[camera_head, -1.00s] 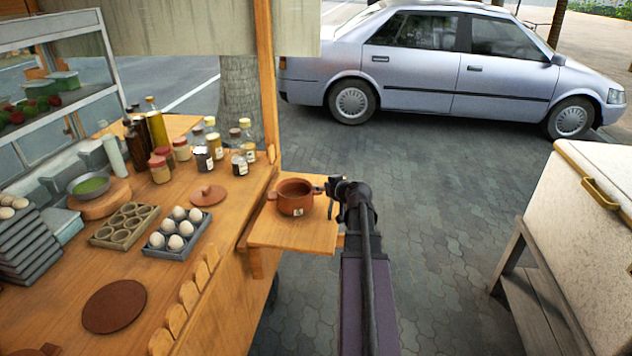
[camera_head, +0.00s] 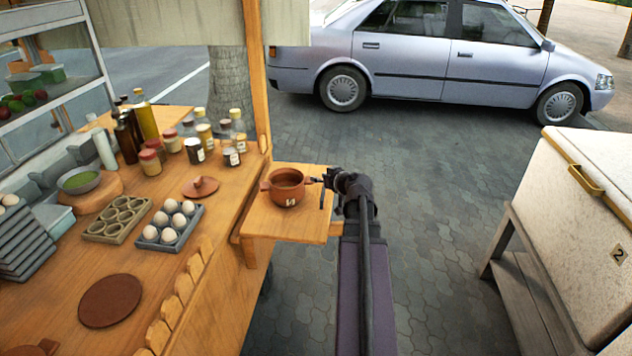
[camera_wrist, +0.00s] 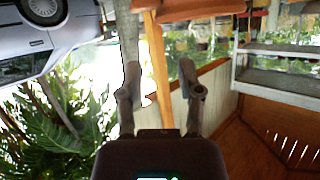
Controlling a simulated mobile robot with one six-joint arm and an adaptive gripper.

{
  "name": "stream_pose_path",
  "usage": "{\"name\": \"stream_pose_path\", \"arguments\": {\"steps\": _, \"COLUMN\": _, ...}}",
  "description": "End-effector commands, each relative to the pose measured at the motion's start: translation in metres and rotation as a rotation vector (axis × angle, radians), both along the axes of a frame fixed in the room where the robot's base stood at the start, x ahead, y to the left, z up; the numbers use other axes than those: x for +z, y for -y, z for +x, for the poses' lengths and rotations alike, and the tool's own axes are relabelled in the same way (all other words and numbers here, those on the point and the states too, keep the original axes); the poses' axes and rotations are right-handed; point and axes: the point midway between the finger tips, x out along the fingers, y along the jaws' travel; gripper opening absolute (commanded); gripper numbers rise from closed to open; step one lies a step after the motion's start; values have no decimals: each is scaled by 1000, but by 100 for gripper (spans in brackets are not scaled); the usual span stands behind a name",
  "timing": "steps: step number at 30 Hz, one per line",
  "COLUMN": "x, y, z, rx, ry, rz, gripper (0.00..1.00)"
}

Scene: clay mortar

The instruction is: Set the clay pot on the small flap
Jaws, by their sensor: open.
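The brown clay pot (camera_head: 287,188) stands upright on the small wooden flap (camera_head: 262,222) at the side of the cart counter. Its side handles show, one toward my gripper. My gripper (camera_head: 322,188) is just right of the pot, over the right part of the flap. In the wrist view my gripper (camera_wrist: 162,85) has its two fingers spread apart with nothing between them.
On the counter are a clay lid (camera_head: 200,187), a tray of eggs (camera_head: 168,222), an empty egg tray (camera_head: 118,218), and several bottles. A wooden post (camera_head: 260,80) rises behind the flap. A white chest (camera_head: 590,220) stands at right, with open pavement between.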

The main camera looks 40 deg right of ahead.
Motion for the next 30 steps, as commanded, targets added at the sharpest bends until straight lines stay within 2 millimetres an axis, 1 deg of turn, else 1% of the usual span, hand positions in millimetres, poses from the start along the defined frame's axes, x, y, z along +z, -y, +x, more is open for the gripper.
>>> {"name": "stream_pose_path", "arguments": {"steps": 8, "x": -1, "y": -2, "z": 1, "rx": 3, "ry": -3, "rz": 2, "gripper": 47}}
{"name": "stream_pose_path", "arguments": {"steps": 11, "x": -3, "y": -11, "z": 4, "rx": 18, "ry": -14, "rz": 9, "gripper": 47}}
{"name": "stream_pose_path", "arguments": {"steps": 14, "x": -7, "y": -27, "z": 10, "rx": 47, "ry": -40, "rz": 23, "gripper": 47}}
{"name": "stream_pose_path", "arguments": {"steps": 17, "x": -14, "y": -54, "z": 17, "rx": 89, "ry": -82, "rz": 45, "gripper": 47}}
{"name": "stream_pose_path", "arguments": {"steps": 20, "x": -24, "y": -87, "z": 25, "rx": 142, "ry": -140, "rz": 71, "gripper": 47}}
{"name": "stream_pose_path", "arguments": {"steps": 25, "x": -42, "y": -151, "z": 33, "rx": 228, "ry": -268, "rz": 118, "gripper": 47}}
{"name": "stream_pose_path", "arguments": {"steps": 30, "x": -60, "y": -211, "z": 32, "rx": 293, "ry": -409, "rz": 150, "gripper": 47}}
